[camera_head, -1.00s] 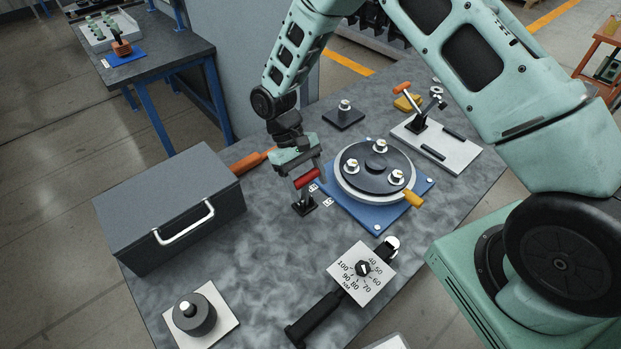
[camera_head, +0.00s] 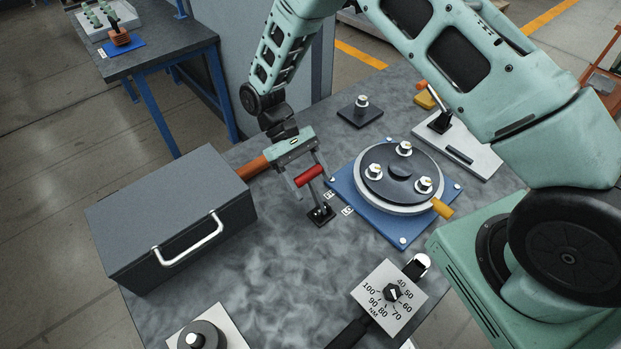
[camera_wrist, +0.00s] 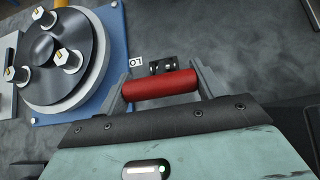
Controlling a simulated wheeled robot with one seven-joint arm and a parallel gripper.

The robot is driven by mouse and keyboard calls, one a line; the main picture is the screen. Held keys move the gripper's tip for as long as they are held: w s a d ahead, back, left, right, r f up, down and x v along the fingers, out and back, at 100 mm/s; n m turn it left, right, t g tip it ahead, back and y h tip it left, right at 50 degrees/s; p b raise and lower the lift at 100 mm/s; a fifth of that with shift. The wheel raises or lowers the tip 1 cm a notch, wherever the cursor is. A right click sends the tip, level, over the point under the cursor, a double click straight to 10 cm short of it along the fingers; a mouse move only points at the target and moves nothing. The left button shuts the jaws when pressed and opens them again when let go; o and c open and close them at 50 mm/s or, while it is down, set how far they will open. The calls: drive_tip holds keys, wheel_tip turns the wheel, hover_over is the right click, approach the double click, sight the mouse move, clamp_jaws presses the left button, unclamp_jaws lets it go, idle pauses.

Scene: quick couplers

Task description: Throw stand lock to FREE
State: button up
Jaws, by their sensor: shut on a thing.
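The stand lock is a small lever with a red grip (camera_head: 308,176) on a black foot (camera_head: 321,214), beside the blue plate (camera_head: 375,212) of the round stand (camera_head: 399,178). Its grip leans left of its foot, away from the stand. My gripper (camera_head: 306,178) is shut on the red grip, which also shows between the fingers in the wrist view (camera_wrist: 160,84). The lever's lower part is mostly hidden in the wrist view.
A dark toolbox (camera_head: 165,205) with a pale handle stands left of my gripper, an orange-brown bar (camera_head: 252,169) behind it. A torque wrench with a dial plate (camera_head: 390,296) lies in front. A dark block with a fitting (camera_head: 360,112) stands behind. Bare tabletop lies in front of the lever.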

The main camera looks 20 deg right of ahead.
drive_tip(key=shift+w+a, duration=0.1)
drive_tip(key=shift+w, duration=0.2)
drive_tip(key=o, duration=1.2)
drive_tip(key=shift+o, duration=0.9)
drive_tip(key=shift+s, duration=0.1)
drive_tip(key=b+v, duration=0.5)
drive_tip(key=v, duration=1.2)
drive_tip(key=shift+r, duration=0.2)
